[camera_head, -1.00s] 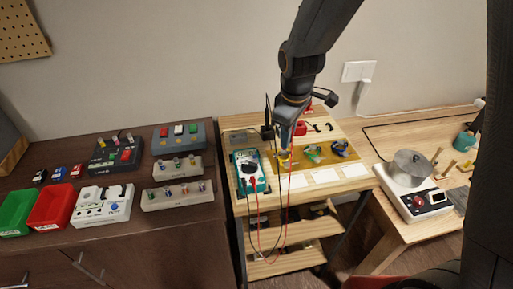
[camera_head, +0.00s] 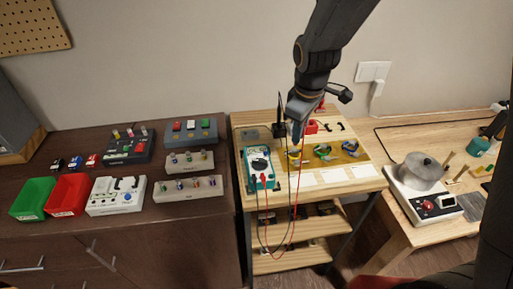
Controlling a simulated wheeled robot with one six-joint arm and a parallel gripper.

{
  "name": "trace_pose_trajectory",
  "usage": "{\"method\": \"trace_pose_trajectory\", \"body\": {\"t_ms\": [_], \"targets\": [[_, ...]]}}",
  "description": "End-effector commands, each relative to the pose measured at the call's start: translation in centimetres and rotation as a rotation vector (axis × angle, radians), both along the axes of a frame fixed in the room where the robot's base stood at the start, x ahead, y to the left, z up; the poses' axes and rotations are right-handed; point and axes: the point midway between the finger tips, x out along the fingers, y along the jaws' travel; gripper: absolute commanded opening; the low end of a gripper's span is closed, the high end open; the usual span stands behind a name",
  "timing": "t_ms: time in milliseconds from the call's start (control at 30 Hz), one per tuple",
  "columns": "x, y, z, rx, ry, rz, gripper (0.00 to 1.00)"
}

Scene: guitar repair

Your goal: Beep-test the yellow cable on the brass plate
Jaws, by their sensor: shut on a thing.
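The teal multimeter (camera_head: 258,166) lies at the left of the small wooden cart top, with leads hanging in front of the cart. The brass plate (camera_head: 336,155) lies to its right and carries small coiled cables. The yellow cable (camera_head: 294,159) is at the plate's left end, partly hidden by my gripper. My gripper (camera_head: 297,138) points down just above the yellow cable. It is shut on what looks like the red-lead probe, since the red lead (camera_head: 297,185) runs down from there. I cannot tell whether the tip touches the cable or plate. The meter's display is unreadable.
Green (camera_head: 323,151) and blue (camera_head: 351,148) cables sit right of the yellow one, with white cards (camera_head: 333,175) in front. A red item (camera_head: 311,127) stands behind. A dark cabinet (camera_head: 60,222) with bins is left; a bench with a white pot device (camera_head: 428,207) is right.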

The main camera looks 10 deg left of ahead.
Motion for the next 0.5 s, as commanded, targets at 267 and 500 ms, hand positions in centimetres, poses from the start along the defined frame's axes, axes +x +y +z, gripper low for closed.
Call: {"method": "trace_pose_trajectory", "body": {"t_ms": [267,500], "targets": [[-0.1,0.0,2.6,0.000,-0.001,0.000,0.00],[-0.1,0.0,4.5,0.000,0.000,0.000,0.00]]}}
